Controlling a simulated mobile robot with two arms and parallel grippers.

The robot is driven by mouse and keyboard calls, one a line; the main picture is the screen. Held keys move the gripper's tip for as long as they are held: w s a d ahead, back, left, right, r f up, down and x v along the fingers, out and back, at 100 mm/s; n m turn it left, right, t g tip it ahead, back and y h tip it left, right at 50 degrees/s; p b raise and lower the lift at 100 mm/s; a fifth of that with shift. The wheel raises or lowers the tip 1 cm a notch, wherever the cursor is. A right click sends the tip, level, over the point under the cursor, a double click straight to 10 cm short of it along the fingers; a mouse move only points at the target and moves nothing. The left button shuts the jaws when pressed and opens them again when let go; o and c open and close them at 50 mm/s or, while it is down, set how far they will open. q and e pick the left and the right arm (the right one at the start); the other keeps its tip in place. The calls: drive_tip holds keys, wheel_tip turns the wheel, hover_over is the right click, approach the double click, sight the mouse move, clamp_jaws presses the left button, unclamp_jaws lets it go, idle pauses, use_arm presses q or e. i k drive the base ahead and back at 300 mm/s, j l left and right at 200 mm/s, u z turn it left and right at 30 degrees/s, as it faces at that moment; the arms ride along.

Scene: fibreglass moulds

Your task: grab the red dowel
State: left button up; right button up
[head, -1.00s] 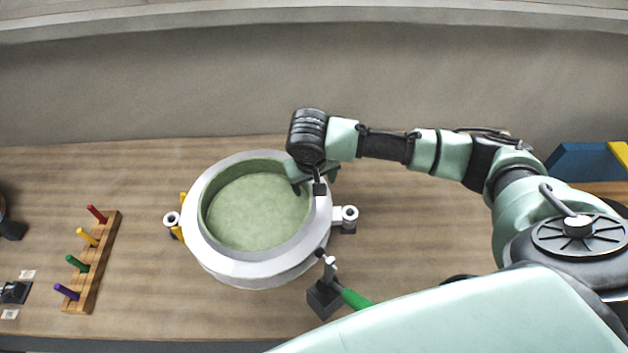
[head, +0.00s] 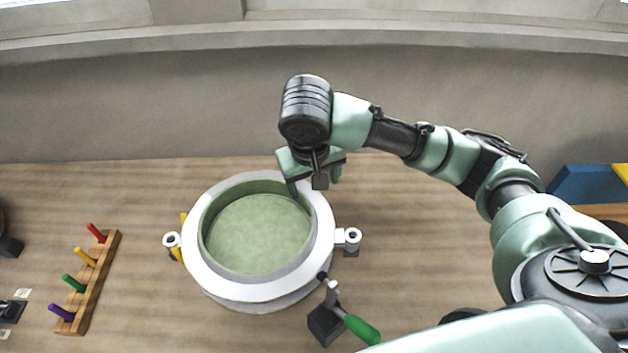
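The red dowel (head: 96,233) stands tilted in the far end of a wooden rack (head: 97,284) at the left of the bench. Yellow (head: 85,257), green (head: 73,283) and purple (head: 61,312) dowels stand in the same rack. My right gripper (head: 315,186) hangs over the far right rim of the round mould, well to the right of the red dowel. Its fingers are partly hidden by its own housing, so its opening is unclear. I see nothing held in it. My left gripper is out of view.
The round white mould (head: 208,280) with a green inside fills the middle of the bench. A green-handled tool (head: 360,328) rests on a black block (head: 325,323) in front of it. Bare wood lies between rack and mould.

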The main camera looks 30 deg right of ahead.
sight(92, 228)
drive_tip(key=k+j, duration=0.25)
drive_tip(key=j, duration=0.15)
drive_tip(key=k+j, duration=0.25)
drive_tip(key=j, duration=0.2)
drive_tip(key=k+j, duration=0.25)
drive_tip(key=j, duration=0.15)
drive_tip(key=k+j, duration=0.25)
drive_tip(key=j, duration=0.2)
